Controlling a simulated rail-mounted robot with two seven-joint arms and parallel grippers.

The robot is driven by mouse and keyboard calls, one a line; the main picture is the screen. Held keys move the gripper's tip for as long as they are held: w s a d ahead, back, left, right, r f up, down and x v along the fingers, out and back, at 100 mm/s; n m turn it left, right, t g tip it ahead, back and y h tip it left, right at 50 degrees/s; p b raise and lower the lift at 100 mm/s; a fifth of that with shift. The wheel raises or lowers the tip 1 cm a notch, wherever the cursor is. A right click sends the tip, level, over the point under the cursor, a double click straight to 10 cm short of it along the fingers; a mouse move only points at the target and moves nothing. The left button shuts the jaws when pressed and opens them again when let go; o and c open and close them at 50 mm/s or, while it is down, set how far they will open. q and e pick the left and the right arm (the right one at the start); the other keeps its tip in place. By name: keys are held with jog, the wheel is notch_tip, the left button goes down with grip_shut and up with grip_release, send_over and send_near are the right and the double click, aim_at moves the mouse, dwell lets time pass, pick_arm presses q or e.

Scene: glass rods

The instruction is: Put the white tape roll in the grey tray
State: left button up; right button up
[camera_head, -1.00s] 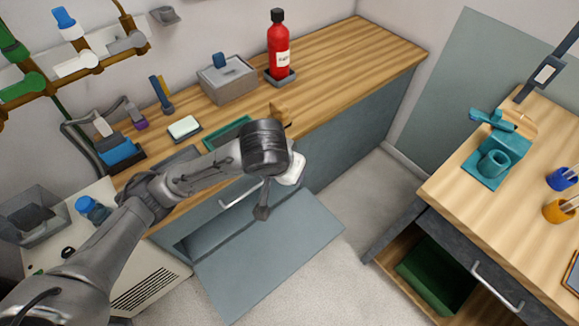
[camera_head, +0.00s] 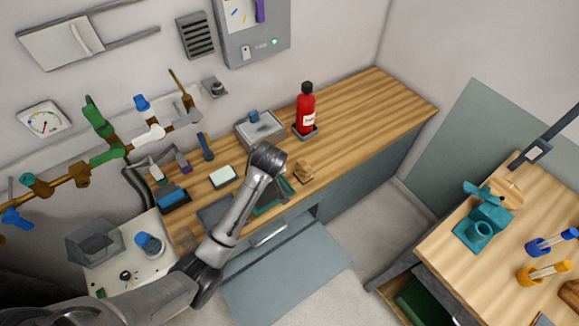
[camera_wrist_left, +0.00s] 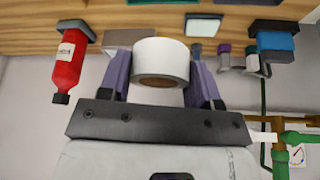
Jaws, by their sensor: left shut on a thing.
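The white tape roll (camera_wrist_left: 161,55) is between the two purple-padded fingers of my left gripper (camera_wrist_left: 158,68) in the left wrist view. The gripper is shut on it, and it is clear of the counter. In the head view my wrist hides the roll and fingers, above the counter's middle. A flat grey tray (camera_head: 212,211) lies near the counter's front edge, left of my wrist and partly hidden by my forearm. My right gripper is not in view.
A green tray (camera_head: 272,208) and a small wooden object (camera_head: 303,170) lie near my wrist. Behind stand a grey box (camera_head: 260,130), a red bottle (camera_head: 306,108) and a white dish (camera_head: 223,176). A blue-grey panel (camera_head: 285,282) hangs open below. The counter's right end is clear.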

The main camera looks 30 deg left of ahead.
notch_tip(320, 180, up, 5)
jog(key=p, duration=0.4)
pick_arm(q)
jog(key=shift+n, duration=0.4)
jog(key=s+a+f, duration=0.4)
jog(key=a+f, duration=0.1)
jog(key=s+a+f, duration=0.4)
jog(key=a+f, duration=0.1)
jog(key=f, duration=0.1)
jog(key=s+a+f+b, duration=0.1)
jog(key=s+a+f, duration=0.4)
jog(key=shift+s+f, duration=0.1)
jog(key=shift+f, duration=0.05)
notch_tip(320, 180, down, 5)
jog(key=b, duration=0.5)
jog(key=shift+d+f+b, duration=0.1)
jog(key=shift+f+b, duration=0.05)
jog(key=shift+b, duration=0.2)
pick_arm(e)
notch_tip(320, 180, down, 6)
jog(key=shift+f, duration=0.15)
pick_arm(q)
jog(key=o, duration=1)
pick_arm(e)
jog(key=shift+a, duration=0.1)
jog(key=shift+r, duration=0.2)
